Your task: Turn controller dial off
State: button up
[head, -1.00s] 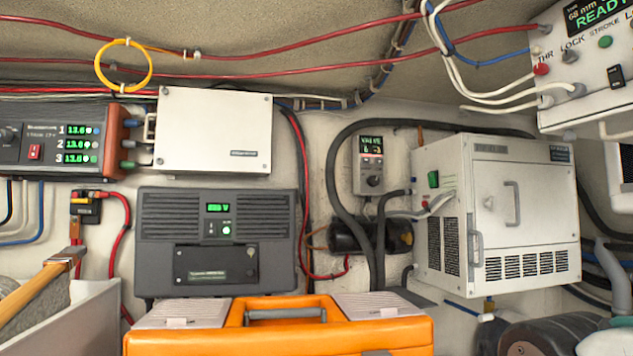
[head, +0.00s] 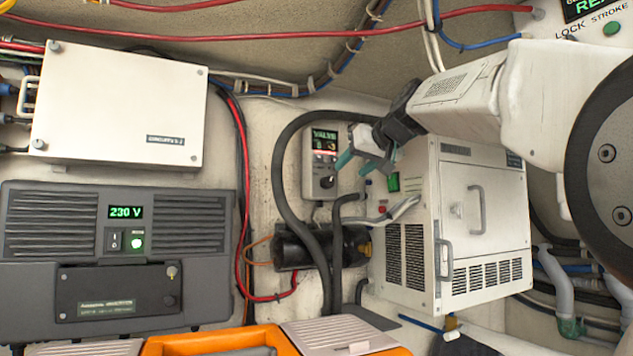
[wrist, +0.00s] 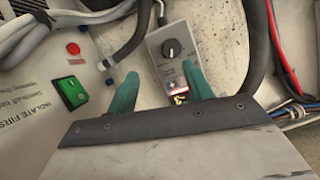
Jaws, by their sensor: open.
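The controller (head: 311,176) is a small pale box on the back wall with a lit display at its top and a dark round dial (head: 327,182) near its bottom. In the wrist view the dial (wrist: 172,47) appears upside down, beyond and between the fingers, with a pale pointer mark. My gripper (head: 354,165) has teal fingers, open and empty, just right of the controller and apart from the dial as far as I can tell. It also shows in the wrist view (wrist: 160,70), where its right finger covers part of the controller's face. The display is partly hidden there.
A white vented cabinet (head: 480,245) with a green switch (head: 393,182) stands right of the controller, close to my gripper. A thick black hose (head: 282,180) arches around the controller's left side. A grey 230 V unit (head: 120,240) and an orange case (head: 220,340) are at left.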

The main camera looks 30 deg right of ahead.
aim_at(331, 181)
jog(key=shift+y, duration=0.3)
jog(key=w+f, duration=0.1)
jog(key=w, duration=0.1)
jog(key=w+a, duration=0.1)
jog(key=w, duration=0.1)
jog(key=w+a+f, duration=0.1)
jog(key=w, duration=0.1)
jog(key=shift+w+a+f, duration=0.25)
jog(key=shift+w+f, duration=0.05)
jog(key=shift+d, duration=0.2)
jog(key=c, duration=1)
